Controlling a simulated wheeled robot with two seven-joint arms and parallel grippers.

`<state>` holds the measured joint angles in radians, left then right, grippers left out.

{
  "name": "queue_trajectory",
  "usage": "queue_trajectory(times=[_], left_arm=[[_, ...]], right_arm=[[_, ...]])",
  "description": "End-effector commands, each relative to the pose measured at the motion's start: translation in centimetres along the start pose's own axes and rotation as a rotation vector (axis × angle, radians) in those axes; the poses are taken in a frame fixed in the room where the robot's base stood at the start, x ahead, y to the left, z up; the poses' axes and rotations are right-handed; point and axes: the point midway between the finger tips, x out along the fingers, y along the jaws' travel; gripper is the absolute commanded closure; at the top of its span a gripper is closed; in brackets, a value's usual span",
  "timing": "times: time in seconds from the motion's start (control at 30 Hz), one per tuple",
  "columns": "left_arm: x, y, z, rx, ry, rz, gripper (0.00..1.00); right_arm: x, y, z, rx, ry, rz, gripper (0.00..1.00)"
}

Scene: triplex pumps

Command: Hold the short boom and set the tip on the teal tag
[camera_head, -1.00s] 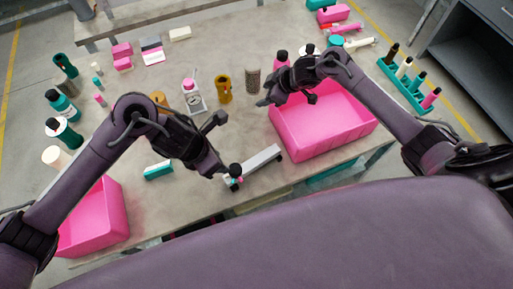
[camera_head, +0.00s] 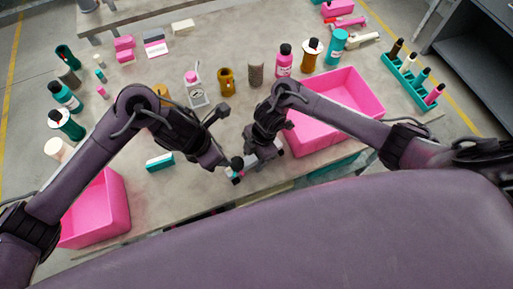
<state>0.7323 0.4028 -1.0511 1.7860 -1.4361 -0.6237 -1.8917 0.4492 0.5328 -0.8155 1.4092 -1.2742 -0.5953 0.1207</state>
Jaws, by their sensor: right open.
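The short boom (camera_head: 265,164) looks like a grey bar lying near the table's front edge, mostly covered by my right gripper. My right gripper (camera_head: 262,150) is open and pointed down over the boom; whether its fingers touch it I cannot tell. My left gripper (camera_head: 229,139) is open, its two dark fingers spread, with one fingertip by the boom's left end. A small teal and white patch (camera_head: 230,173) shows beside that fingertip; I cannot tell whether it is the teal tag. A teal block (camera_head: 159,162) lies on the table to the left.
A pink bin (camera_head: 340,105) stands right of my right gripper, and another (camera_head: 95,210) at the front left. A gauge stand (camera_head: 197,92), an ochre cup (camera_head: 226,82) and several bottles stand behind. A teal rack (camera_head: 412,82) is at the right. The middle table has free room.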

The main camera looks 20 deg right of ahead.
Motion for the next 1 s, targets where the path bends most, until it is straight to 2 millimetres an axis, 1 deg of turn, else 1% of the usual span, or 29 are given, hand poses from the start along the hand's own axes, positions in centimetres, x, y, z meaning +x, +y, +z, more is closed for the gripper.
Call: queue_trajectory(times=[0.1,0.2,0.47,0.87,0.9,0.93,1.0], left_arm=[[0.0,0.0,0.0,0.000,0.000,0.000,0.64],[0.0,0.0,0.0,0.000,0.000,0.000,0.64],[0.0,0.0,0.0,0.000,0.000,0.000,0.64],[0.0,0.0,0.0,0.000,0.000,0.000,0.64],[0.0,0.0,0.0,0.000,0.000,0.000,0.64],[0.0,0.0,0.0,0.000,0.000,0.000,0.61],[0.0,0.0,0.0,0.000,0.000,0.000,0.52]], right_arm=[[1.1,0.0,0.0,0.001,0.000,0.000,0.45],[1.5,0.0,0.0,0.000,0.000,0.001,0.45],[1.6,0.0,0.0,0.001,0.000,0.001,0.45],[1.6,0.0,0.0,0.001,0.000,0.002,0.97],[1.6,0.0,0.0,0.001,0.000,0.002,1.00],[1.6,0.0,0.0,0.001,0.000,0.002,1.00],[1.6,0.0,0.0,0.001,0.000,0.002,1.00]])
